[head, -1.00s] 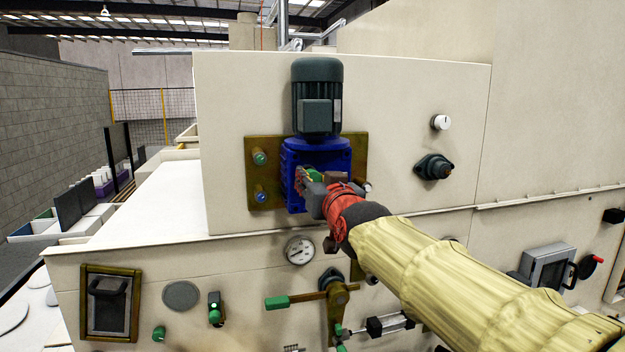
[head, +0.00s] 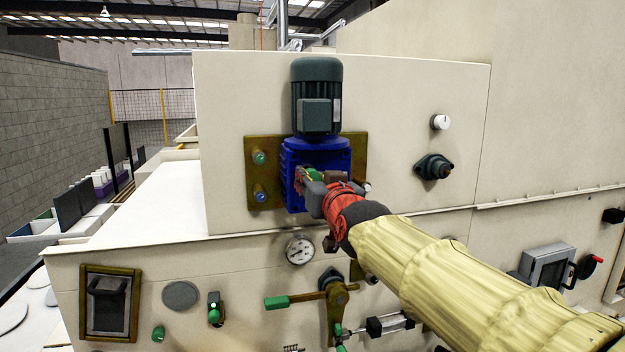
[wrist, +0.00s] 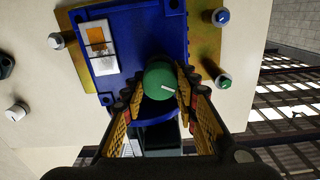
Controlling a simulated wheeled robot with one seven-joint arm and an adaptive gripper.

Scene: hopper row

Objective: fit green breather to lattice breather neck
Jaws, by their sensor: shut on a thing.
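A dark round part shows just behind the breather in the wrist view; I cannot tell whether the two touch. No lattice pattern on a neck can be made out, as the gripper and breather cover that area.
A dark green motor (head: 317,95) stands on the blue housing, which is on a brass-coloured plate (head: 264,146). Green (head: 259,158) and blue (head: 260,196) knobs stick out at its left. A gauge (head: 299,251) and a green-handled lever (head: 277,302) sit below.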

